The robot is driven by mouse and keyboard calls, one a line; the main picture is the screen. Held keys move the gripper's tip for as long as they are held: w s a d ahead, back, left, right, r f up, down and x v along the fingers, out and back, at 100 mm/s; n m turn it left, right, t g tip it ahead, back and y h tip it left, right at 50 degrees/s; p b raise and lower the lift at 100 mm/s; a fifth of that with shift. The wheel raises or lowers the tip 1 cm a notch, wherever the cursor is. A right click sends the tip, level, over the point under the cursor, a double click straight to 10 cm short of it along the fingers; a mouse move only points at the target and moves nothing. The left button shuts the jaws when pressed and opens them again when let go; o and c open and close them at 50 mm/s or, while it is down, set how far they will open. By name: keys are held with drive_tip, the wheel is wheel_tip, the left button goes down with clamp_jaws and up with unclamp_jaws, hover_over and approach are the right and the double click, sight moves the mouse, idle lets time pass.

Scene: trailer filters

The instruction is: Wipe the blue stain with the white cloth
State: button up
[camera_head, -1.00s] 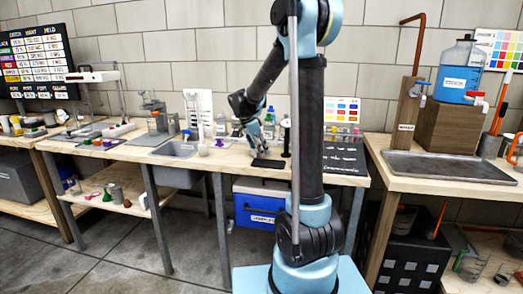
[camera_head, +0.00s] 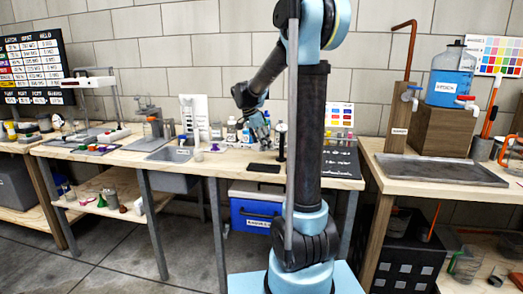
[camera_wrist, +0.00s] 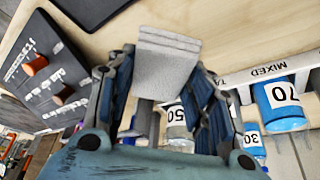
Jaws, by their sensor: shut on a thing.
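The white cloth (camera_wrist: 165,62) is a folded, pale grey-white pad in the wrist view. My gripper (camera_wrist: 164,88) is shut on it, with one dark finger on each side, and its far end sticks out past the fingertips over bare wood. I cannot tell whether the cloth touches the wood. In the head view my gripper (camera_head: 262,128) is small, near the back of the middle bench (camera_head: 215,162), and the cloth cannot be made out there. I see no blue stain in either view.
A rack marked MIXED (camera_wrist: 268,72) holds a blue jar marked 70 (camera_wrist: 283,105) close right of my gripper; more jars sit below. A dark board (camera_wrist: 48,72) lies at left. A black pad (camera_head: 263,168) lies on the front of the bench, beside a dark upright stand (camera_head: 281,143).

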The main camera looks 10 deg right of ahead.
drive_tip(key=shift+r, duration=1.25)
